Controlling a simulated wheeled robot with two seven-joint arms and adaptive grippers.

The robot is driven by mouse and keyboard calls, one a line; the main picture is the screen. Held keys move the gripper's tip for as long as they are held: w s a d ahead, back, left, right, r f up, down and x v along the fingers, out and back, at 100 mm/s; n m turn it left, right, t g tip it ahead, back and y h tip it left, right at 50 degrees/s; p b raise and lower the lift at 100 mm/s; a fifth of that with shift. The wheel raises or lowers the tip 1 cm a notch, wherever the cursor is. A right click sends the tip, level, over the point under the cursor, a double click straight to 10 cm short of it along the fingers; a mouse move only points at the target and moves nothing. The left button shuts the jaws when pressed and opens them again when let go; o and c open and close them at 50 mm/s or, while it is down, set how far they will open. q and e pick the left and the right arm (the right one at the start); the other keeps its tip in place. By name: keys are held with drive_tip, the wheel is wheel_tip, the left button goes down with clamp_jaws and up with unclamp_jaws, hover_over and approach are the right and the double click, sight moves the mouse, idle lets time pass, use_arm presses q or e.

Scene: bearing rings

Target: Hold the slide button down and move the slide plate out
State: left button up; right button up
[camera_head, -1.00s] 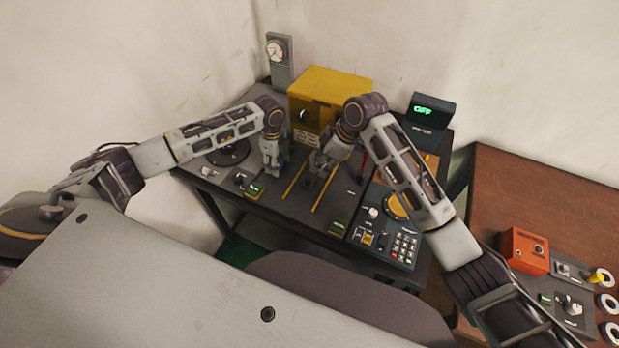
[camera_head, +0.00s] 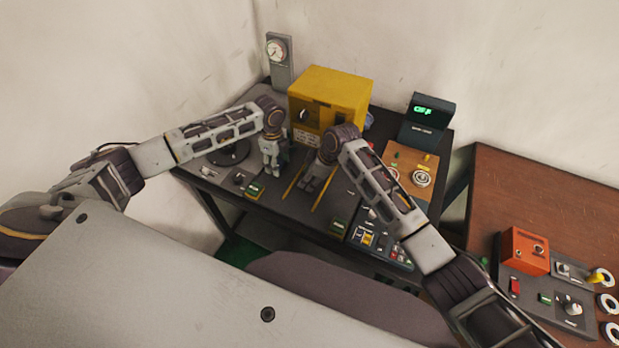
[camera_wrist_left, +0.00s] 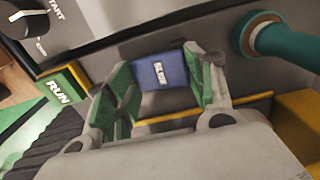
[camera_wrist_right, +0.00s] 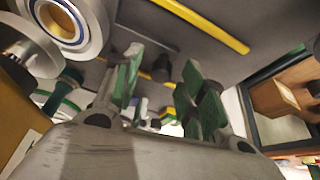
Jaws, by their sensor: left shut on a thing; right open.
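The blue slide button, marked SLIDE (camera_wrist_left: 163,70), shows between the green-padded fingers of my left gripper (camera_wrist_left: 160,88) in the left wrist view. The left gripper is shut on it. In the head view the left gripper (camera_head: 274,170) is low over the dark bench, left of the yellow strips. My right gripper (camera_head: 309,187) is low between two yellow strips (camera_head: 324,193). In the right wrist view its fingers (camera_wrist_right: 165,75) are apart, with nothing clearly held between them. I cannot clearly make out the slide plate; the right hand covers part of the area between the strips.
A yellow box (camera_head: 330,95) stands behind the grippers. A gauge (camera_head: 278,50) is at the back left, and a display (camera_head: 425,112) at the back right. A bearing ring (camera_wrist_right: 65,20) is close to the right wrist camera. The brown table (camera_head: 545,190) is at right.

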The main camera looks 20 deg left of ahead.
use_arm(q)
drive_tip(key=shift+s+f, duration=0.15)
use_arm(e)
drive_tip(key=shift+a+f, duration=0.1)
drive_tip(key=shift+f, duration=0.05)
drive_tip(key=shift+c, duration=0.4)
clamp_jaws()
drive_tip(key=s, duration=1)
drive_tip(key=s+a, duration=0.1)
drive_tip(key=s, duration=0.4)
drive_tip(key=shift+s+a, duration=0.1)
drive_tip(key=shift+o, duration=0.4)
unclamp_jaws()
